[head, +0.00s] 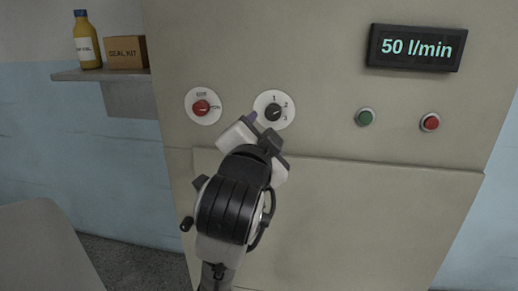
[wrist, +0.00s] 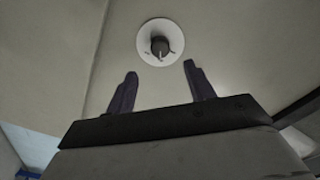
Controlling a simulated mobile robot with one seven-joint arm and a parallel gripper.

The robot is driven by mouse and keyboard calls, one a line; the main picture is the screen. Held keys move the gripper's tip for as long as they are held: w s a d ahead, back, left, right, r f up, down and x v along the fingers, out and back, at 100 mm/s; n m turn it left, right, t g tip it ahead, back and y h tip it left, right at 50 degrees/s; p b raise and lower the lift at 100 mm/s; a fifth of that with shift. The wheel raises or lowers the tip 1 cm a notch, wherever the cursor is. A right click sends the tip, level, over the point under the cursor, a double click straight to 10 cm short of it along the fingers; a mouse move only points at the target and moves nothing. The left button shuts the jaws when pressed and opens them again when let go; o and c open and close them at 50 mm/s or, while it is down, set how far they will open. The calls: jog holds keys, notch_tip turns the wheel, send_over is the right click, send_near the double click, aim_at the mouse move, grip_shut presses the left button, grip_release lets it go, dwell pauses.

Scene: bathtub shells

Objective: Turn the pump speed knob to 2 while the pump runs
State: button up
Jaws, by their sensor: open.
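The pump speed knob (head: 273,112) is a small dark knob on a white round dial marked 1, 2 and 3, on the beige cabinet front. Which number it points at is too small to tell. The knob also shows in the wrist view (wrist: 160,46), beyond and between my two fingertips. My gripper (head: 261,127) is open and empty, just below the dial in the head view. In the wrist view its dark fingers (wrist: 160,70) stand apart, with neither seen touching the knob. A lit display (head: 416,48) reads 50 l/min.
A red knob (head: 201,107) on a white dial sits left of the speed knob. A green button (head: 365,117) and a red button (head: 430,122) are to the right. A shelf (head: 108,74) at left holds a yellow bottle (head: 87,42) and a seal kit box (head: 125,52).

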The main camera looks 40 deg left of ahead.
jog(key=shift+v, duration=2.2)
